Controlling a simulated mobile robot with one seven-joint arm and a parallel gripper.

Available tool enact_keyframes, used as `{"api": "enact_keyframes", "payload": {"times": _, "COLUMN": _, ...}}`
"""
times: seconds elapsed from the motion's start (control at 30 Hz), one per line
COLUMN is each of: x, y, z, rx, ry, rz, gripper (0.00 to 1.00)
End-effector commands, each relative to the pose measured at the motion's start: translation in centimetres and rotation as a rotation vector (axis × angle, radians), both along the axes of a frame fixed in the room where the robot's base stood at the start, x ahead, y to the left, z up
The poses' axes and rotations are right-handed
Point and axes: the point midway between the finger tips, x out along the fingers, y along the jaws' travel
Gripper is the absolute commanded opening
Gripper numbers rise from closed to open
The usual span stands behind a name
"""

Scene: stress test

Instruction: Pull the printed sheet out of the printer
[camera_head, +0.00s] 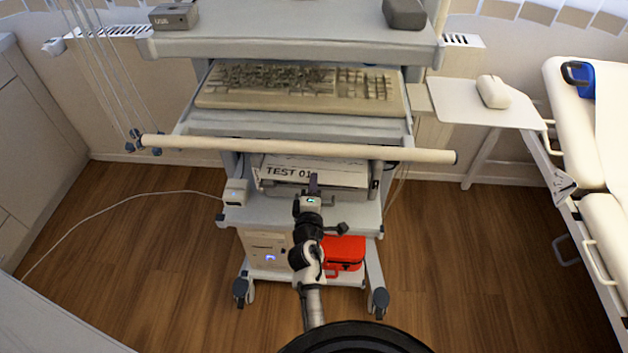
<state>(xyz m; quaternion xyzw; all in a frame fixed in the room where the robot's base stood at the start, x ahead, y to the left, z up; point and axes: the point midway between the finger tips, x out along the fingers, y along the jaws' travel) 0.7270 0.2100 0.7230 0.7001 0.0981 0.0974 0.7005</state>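The printed sheet (345,176), white with "TEST 01" in dark letters, lies in the printer (282,188) on the middle shelf of the cart, below the keyboard shelf. My arm reaches up from the bottom of the head camera view. My gripper (313,182) is at the front edge of the sheet, overlapping it just below the lettering. The fingers are small and seen from behind, so I cannot tell whether they are open or closed on the paper.
A handle bar (300,149) crosses the cart just above the printer. A keyboard (300,84) sits higher. A red case (343,252) and a beige computer (264,248) stand on the lower shelf. A bed (605,222) is at right. The wooden floor (150,220) is mostly clear.

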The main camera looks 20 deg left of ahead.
Motion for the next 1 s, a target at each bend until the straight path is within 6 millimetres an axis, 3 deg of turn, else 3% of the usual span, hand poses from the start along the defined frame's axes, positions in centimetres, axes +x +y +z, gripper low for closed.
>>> {"api": "enact_keyframes", "payload": {"times": 0.1, "x": 0.0, "y": 0.0, "z": 0.0, "rx": 0.0, "ry": 0.0, "rz": 0.0, "gripper": 0.2}}
{"api": "enact_keyframes", "payload": {"times": 0.4, "x": -0.01, "y": -0.01, "z": 0.0, "rx": 0.0, "ry": 0.0, "rz": 0.0, "gripper": 0.0}}
{"api": "enact_keyframes", "payload": {"times": 1.0, "x": -0.37, "y": -0.13, "z": 0.36, "rx": 0.0, "ry": 0.0, "rz": 0.0, "gripper": 0.0}}
